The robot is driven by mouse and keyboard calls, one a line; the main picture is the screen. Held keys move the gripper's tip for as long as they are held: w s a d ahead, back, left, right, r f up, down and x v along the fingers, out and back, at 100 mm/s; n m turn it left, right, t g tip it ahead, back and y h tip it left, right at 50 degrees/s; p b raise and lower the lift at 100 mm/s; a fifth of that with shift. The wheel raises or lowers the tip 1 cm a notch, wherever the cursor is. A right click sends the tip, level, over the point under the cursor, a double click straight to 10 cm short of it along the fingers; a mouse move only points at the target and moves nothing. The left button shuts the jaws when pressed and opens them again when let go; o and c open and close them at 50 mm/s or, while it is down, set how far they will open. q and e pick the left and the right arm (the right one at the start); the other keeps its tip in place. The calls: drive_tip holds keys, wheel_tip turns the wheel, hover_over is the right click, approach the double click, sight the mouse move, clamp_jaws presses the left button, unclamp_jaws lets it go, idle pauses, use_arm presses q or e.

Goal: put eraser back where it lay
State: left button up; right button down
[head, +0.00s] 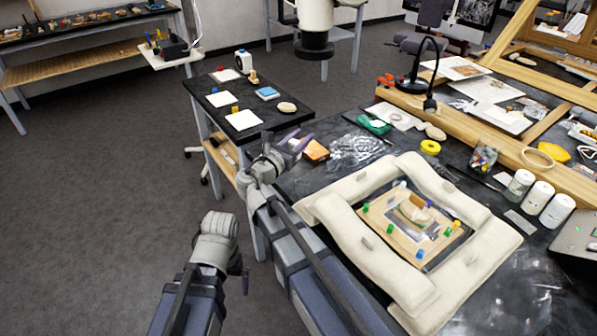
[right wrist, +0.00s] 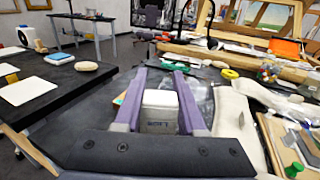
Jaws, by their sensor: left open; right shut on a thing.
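The eraser (right wrist: 160,108) is a white block with a dark printed band. It sits between the purple fingers of my right gripper (right wrist: 162,85) in the right wrist view, with the gripper shut on it. In the head view my right gripper (head: 294,141) is over the left corner of the black worktable, beside an orange block; the eraser is small and mostly hidden there. I cannot tell whether the eraser touches the table. My left gripper (head: 241,272) is open, low over the floor at the left of the table, its fingers hardly visible.
A padded frame (head: 440,185) surrounds a panel with colored pins. The orange block (head: 316,150), green tool (head: 374,124) and yellow tape (head: 430,147) lie behind it. A black side table (head: 290,121) holds white sheets, a blue pad (head: 267,93) and a tan oval (head: 287,107).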

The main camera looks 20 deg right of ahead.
use_arm(q)
wheel_tip(320, 180, down, 9)
drive_tip(key=b, duration=0.8)
use_arm(e)
drive_tip(key=shift+f, duration=4.4)
drive_tip(key=shift+f, duration=0.1)
drive_tip(key=shift+f, duration=0.15)
drive_tip(key=c, duration=0.5)
unclamp_jaws()
